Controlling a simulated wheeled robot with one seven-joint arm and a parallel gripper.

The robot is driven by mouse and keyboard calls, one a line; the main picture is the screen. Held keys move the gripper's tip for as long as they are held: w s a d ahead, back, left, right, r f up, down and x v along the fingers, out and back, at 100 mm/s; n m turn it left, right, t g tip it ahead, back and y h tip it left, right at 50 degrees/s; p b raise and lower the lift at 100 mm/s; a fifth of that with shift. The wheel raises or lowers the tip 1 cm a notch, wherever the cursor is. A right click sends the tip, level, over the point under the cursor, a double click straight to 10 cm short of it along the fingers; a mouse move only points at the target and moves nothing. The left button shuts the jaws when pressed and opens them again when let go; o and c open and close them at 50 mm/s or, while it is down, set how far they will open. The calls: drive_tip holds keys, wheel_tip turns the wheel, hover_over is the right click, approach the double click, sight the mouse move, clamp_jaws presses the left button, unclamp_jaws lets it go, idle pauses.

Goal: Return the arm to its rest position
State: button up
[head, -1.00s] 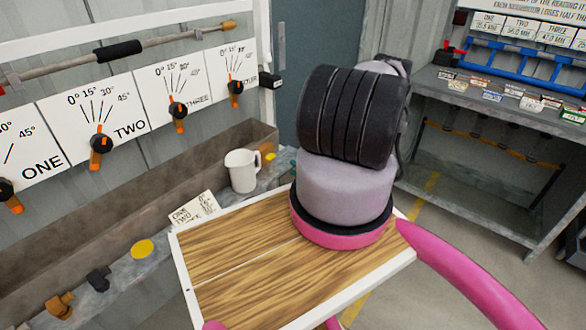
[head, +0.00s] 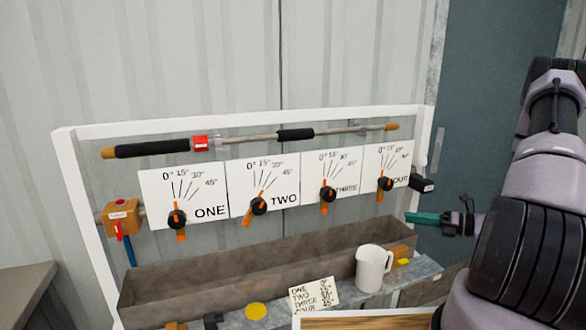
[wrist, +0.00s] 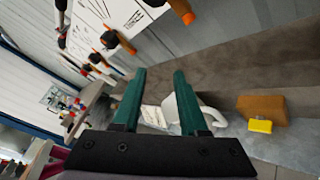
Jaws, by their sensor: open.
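My gripper (head: 412,217) shows at the right in the head view, beside the end of the dial panel and above the trough's right end. Its green fingers point left. In the wrist view the two fingers of my gripper (wrist: 160,75) stand apart with nothing held between them. My arm (head: 520,220) fills the right side of the head view, bent upward and back. The white jug (head: 373,268) stands below and left of my gripper. In the wrist view the jug (wrist: 208,110) is partly hidden behind the right finger.
The dial board (head: 290,185) carries several dials, with a horizontal rod (head: 240,140) above. A grey trough (head: 250,272) runs below it. A note card (head: 314,295) and yellow disc (head: 255,310) lie on the front ledge. A dark door (head: 490,100) stands behind my arm.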

drive_tip(key=s+a+r+n+g+h, duration=0.25)
drive_tip(key=a+r+n, duration=0.2)
drive_tip(key=r, duration=0.25)
drive_tip(key=s+a+r+n+g+h, duration=0.1)
drive_tip(key=s+a+r+n+g, duration=0.15)
drive_tip(key=r+n, duration=0.35)
drive_tip(key=s+a+r+n+g+h, duration=0.1)
drive_tip(key=s+a+r+n+g, duration=0.15)
drive_tip(key=a+r+n, duration=0.35)
drive_tip(key=s+r+n+t+h, duration=0.6)
drive_tip(key=s+r+n+h, duration=0.2)
drive_tip(key=s+r+n, duration=0.5)
wheel_tip(320, 180, up, 4)
drive_tip(key=shift+s+d+r, duration=0.1)
drive_tip(key=shift+s+d, duration=0.05)
drive_tip(key=shift+s, duration=0.5)
